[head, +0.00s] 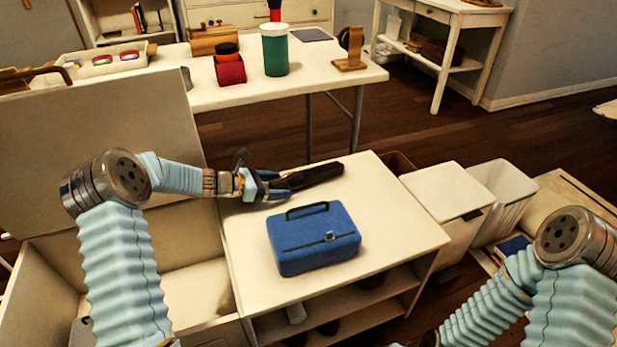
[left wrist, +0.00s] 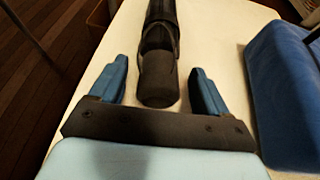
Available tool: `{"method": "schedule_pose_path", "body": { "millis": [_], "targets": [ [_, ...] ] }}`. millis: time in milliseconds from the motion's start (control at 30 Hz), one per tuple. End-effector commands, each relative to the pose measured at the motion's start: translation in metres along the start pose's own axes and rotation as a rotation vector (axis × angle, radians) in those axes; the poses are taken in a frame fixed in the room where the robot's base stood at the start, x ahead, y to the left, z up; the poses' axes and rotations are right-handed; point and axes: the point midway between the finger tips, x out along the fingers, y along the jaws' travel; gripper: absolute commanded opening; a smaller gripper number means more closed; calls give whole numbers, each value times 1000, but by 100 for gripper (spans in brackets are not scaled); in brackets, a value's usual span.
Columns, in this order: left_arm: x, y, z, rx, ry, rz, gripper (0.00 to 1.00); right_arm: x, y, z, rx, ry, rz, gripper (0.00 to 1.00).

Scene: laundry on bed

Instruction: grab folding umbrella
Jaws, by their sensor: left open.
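The folding umbrella (head: 316,175) is black and lies on the white top of a low cabinet, behind a blue case. In the left wrist view the umbrella (left wrist: 159,75) runs away from me, with its near end between my left fingers. My left gripper (head: 276,186) is open around that end, with a gap on both sides. It also shows in the left wrist view (left wrist: 159,88), where neither finger visibly touches the umbrella. My right arm is at the lower right of the head view, and its gripper is out of frame.
The blue case (head: 315,240) stands close beside the umbrella on the cabinet top (head: 390,210); it also shows in the left wrist view (left wrist: 285,95). An open chest (head: 180,285) is at left. White bins (head: 447,190) stand at right. A long table (head: 225,95) is behind.

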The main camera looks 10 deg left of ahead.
Motion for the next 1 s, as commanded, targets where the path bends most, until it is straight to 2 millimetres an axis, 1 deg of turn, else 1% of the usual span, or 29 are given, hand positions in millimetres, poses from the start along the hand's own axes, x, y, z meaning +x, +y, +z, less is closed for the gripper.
{"method": "schedule_pose_path", "body": {
  "millis": [167, 267, 600, 633, 867, 1000],
  "targets": [
    [0, 0, 0, 0, 0, 1, 76, 0, 0, 0, 0, 0, 0, 43],
    [0, 0, 0, 0, 1, 0, 63, 0, 0, 0, 0, 0, 0, 43],
    [0, 0, 0, 0, 1, 0, 11, 0, 0, 0, 0, 0, 0, 43],
    [0, 0, 0, 0, -1, 0, 9, 0, 0, 0, 0, 0, 0, 43],
    [-1, 0, 1, 0, -1, 0, 9, 0, 0, 0, 0, 0, 0, 43],
    [-4, 0, 10, 2, -1, 0, 9, -1, -1, 0, 0, 0, 0, 43]
  ]
}}
